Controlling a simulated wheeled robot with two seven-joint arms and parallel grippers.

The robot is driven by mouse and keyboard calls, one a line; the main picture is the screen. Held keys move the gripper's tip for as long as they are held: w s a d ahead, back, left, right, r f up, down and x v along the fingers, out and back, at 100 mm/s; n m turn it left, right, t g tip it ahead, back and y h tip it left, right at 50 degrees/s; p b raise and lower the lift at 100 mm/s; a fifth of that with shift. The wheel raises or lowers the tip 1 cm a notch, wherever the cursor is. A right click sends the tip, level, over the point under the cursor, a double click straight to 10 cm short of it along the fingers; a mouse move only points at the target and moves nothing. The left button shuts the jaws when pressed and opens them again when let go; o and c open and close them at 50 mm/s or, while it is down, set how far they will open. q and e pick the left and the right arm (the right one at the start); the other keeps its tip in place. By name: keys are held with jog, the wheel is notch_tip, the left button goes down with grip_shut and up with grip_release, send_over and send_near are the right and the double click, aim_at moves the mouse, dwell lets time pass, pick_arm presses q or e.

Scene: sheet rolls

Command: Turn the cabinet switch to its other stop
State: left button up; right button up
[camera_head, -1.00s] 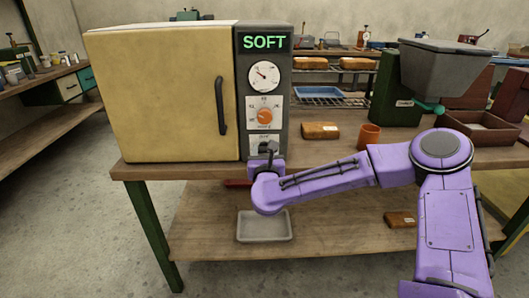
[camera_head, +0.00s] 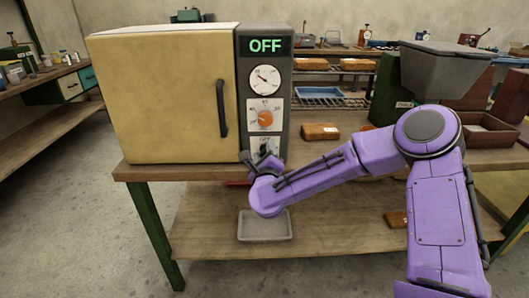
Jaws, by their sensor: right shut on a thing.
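The cream cabinet (camera_head: 165,100) stands on the wooden bench with its door closed. The switch plate (camera_head: 264,144) is the lowest on the panel. My right gripper (camera_head: 263,157) is at this plate, shut on the switch knob, with its wrist tilted. The fingers and wrist hide most of the knob, so its exact angle is hard to see. My left gripper is not in view.
An orange dial (camera_head: 265,119) and a round gauge (camera_head: 264,80) sit above the switch. A brown block (camera_head: 320,132) lies on the bench to the right. A grey tray (camera_head: 265,225) is on the shelf below. A grey hopper machine (camera_head: 440,75) stands behind my right arm.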

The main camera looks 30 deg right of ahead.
jog(key=n+p, duration=0.1)
jog(key=n, duration=0.4)
jog(key=shift+p, duration=0.4)
jog(key=shift+n+p, duration=0.4)
jog(key=shift+n, duration=1)
jog(key=shift+f+n, duration=0.1)
jog(key=shift+n, duration=0.2)
jog(key=o, duration=1.1)
jog(key=shift+c, duration=0.2)
jog(key=b+v, duration=0.1)
jog(key=v, duration=0.9)
jog(key=shift+s, duration=0.2)
jog(key=shift+a, duration=0.15)
